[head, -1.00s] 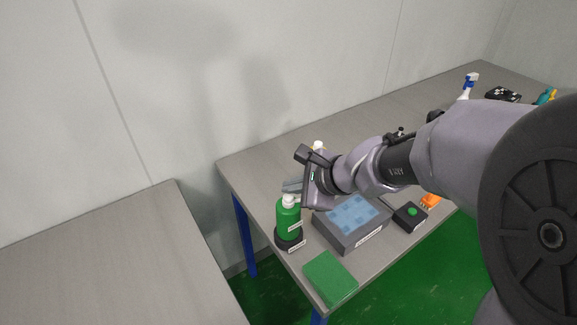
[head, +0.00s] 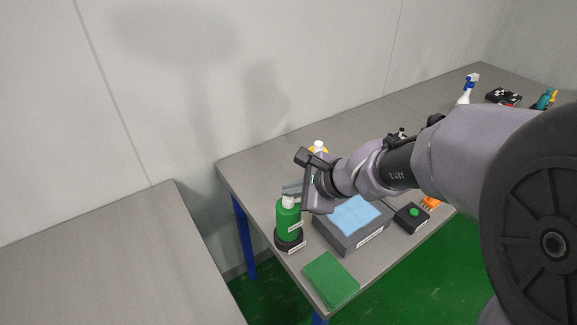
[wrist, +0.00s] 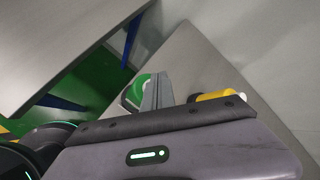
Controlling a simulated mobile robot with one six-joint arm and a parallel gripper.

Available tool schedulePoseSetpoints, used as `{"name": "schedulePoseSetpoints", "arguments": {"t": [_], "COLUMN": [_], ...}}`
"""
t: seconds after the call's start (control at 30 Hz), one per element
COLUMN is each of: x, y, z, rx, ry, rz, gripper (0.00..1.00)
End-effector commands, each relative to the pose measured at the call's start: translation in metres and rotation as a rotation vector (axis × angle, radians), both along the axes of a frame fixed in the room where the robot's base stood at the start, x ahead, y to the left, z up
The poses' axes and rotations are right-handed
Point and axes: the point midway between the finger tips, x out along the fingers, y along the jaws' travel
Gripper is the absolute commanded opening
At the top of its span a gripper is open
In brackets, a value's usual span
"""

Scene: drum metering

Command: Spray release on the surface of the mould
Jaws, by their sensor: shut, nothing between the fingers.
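The mould is probably the dark grey block (head: 341,238) in the head view, near the table's front edge; its top surface (head: 357,214) shows an even light blue. A green bottle with a white top (head: 288,218) stands upright in a dark round base to its left. My gripper (head: 292,188) is shut and empty, just above and beside the bottle's top. In the wrist view its closed fingers (wrist: 157,92) partly cover the green bottle (wrist: 138,88). I cannot tell whether they touch it. A white spray bottle with a blue trigger (head: 467,90) stands far right.
A green pad (head: 330,279) lies at the front corner. A yellow, white-capped container (head: 319,147) is behind my gripper. Another table (head: 100,265) stands left, across a gap.

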Motion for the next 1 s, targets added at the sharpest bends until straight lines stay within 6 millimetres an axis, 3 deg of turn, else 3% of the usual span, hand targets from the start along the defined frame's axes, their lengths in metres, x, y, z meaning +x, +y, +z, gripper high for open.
{"name": "schedulePoseSetpoints", "arguments": {"t": [0.27, 0.57, 1.0], "x": [0.0, 0.0, 0.0], "y": [0.0, 0.0, 0.0], "z": [0.013, 0.015, 0.074], "rx": [-0.001, 0.0, 0.0], "ry": [-0.001, 0.0, -0.001], "rz": [0.001, 0.0, 0.0], "gripper": [0.0, 0.0, 0.0]}}
